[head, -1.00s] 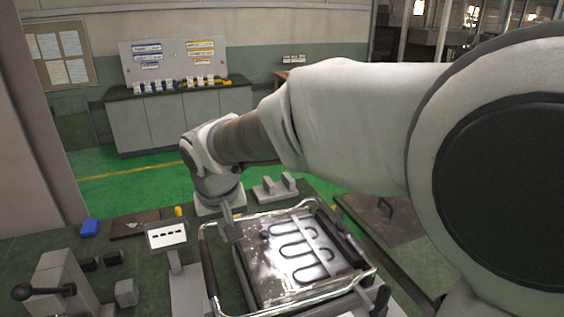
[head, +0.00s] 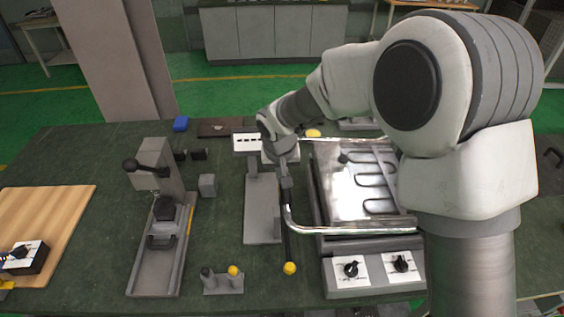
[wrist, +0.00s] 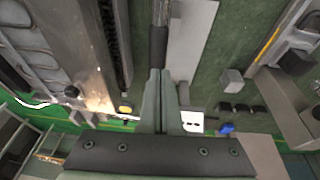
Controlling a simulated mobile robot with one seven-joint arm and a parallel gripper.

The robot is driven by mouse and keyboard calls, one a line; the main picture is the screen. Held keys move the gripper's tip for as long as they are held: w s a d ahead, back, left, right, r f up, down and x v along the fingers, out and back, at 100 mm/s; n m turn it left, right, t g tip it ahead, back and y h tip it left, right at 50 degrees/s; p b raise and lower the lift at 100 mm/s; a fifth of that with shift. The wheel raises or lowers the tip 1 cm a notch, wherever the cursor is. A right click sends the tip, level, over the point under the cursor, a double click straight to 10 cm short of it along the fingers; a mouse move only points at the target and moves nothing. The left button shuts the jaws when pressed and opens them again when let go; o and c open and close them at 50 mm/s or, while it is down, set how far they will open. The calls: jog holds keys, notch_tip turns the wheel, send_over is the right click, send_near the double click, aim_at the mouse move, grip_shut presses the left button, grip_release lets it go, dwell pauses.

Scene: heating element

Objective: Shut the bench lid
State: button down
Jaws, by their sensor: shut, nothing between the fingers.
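The bench heater has a bright metal plate with a dark looped heating element (head: 375,180) uncovered on top. A chrome tube frame (head: 350,230) runs around it, with a black grip along its left side; the grip also shows in the wrist view (wrist: 158,45). I cannot tell which part counts as the lid. My gripper (head: 287,182) points down at the heater's left side, by this grip. In the wrist view my fingers (wrist: 162,75) are pressed together, empty, with tips close to the grip's end. I cannot tell whether they touch.
Two knobs (head: 375,268) sit on the heater's front panel. To the left are a grey plate (head: 262,225), a press-like fixture (head: 160,225), a grey block (head: 207,185) and a wooden board (head: 45,220). Green bench top is free between them. My arm hides the heater's right side.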

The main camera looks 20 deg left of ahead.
aim_at(283, 197)
jog(key=shift+w+d+f, duration=0.1)
jog(key=shift+d+f, duration=0.05)
jog(key=shift+f, duration=0.7)
jog(key=shift+d+f, duration=0.1)
jog(key=shift+f, duration=0.7)
notch_tip(283, 197, down, 3)
jog(key=b, duration=0.3)
jog(key=shift+a+f, duration=0.15)
jog(key=shift+s+f+b, duration=0.2)
jog(key=shift+s+b, duration=0.15)
jog(key=shift+s, duration=0.1)
jog(key=w+a+p+v, duration=0.1)
jog(key=v, duration=1.4)
jog(key=shift+w+a+r, duration=0.15)
jog(key=shift+a+r, duration=0.15)
jog(key=shift+a, duration=0.05)
